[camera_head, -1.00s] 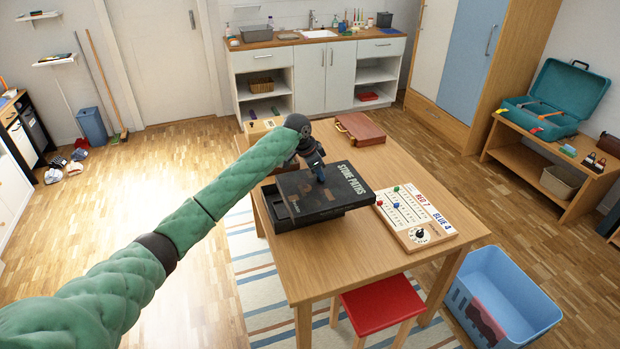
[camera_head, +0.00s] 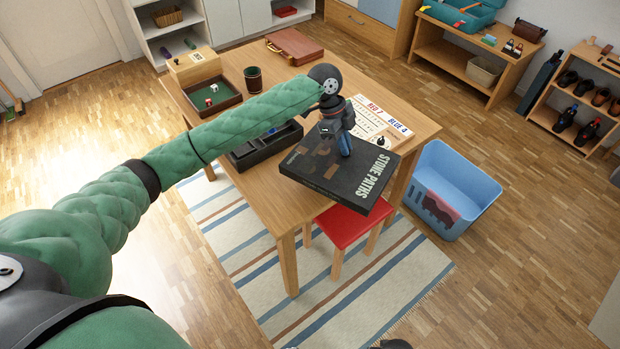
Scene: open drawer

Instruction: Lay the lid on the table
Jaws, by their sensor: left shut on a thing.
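The lid is a dark box top marked "STONE PATHS" (camera_head: 330,180). It is near the front edge of the wooden table (camera_head: 288,208), with its front corner reaching past the edge; I cannot tell whether it touches the tabletop. My left gripper (camera_head: 345,150) is shut on the lid and comes down on it from above. The open black box base (camera_head: 252,158) stands on the table left of the lid, partly hidden behind my left arm.
A scoreboard (camera_head: 375,120) lies just behind the lid. A dice tray (camera_head: 212,97), a dark cup (camera_head: 253,78), a wooden box (camera_head: 194,66) and a brown case (camera_head: 293,44) stand farther back. A red stool (camera_head: 349,224) and a blue bin (camera_head: 450,190) are below the front edge.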

